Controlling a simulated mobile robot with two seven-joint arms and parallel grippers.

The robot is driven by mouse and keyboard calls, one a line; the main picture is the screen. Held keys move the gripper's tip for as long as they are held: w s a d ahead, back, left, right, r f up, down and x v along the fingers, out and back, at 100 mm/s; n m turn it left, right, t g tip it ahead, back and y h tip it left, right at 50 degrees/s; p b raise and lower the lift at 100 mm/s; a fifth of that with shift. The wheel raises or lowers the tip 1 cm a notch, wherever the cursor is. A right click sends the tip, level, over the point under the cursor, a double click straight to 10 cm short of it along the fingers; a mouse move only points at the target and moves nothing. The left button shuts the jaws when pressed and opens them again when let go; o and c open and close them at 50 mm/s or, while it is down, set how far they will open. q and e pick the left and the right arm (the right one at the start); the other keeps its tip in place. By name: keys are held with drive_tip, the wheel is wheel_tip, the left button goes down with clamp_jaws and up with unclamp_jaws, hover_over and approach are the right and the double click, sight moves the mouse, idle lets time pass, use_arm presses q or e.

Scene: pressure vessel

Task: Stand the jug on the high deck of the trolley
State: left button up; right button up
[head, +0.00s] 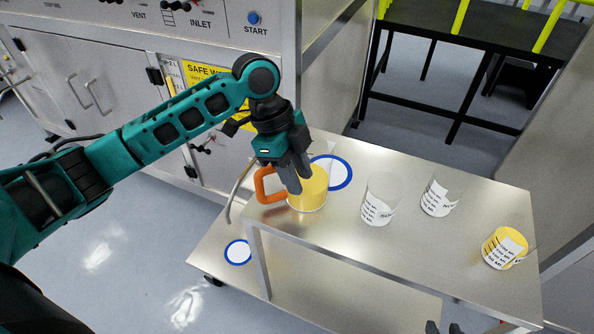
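The jug (313,190) shows yellow, with an orange handle (259,184) on its left. It is upright over the left end of the trolley's high deck (335,230). I cannot tell whether its base touches the deck. A blue-rimmed white ring mark (345,184) lies on the deck just behind and right of it, partly hidden. My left gripper (298,178) reaches down from above, its dark fingers at the jug's upper part near the handle. Its grip is not clear. Two dark tips at the bottom edge look like my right gripper (443,328), mostly out of frame.
Two clear empty-looking beakers (376,205) (437,194) and one with yellow contents (503,249) stand right on the high deck. The low deck (325,298) has another blue ring mark (238,252). A steel cabinet (95,75) stands behind left, a black platform (465,40) behind.

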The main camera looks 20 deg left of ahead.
use_arm(q)
drive_tip(key=shift+r, duration=0.1)
drive_tip(key=p+v, duration=0.1)
drive_tip(key=v, duration=1.1)
drive_tip(key=shift+s, duration=0.1)
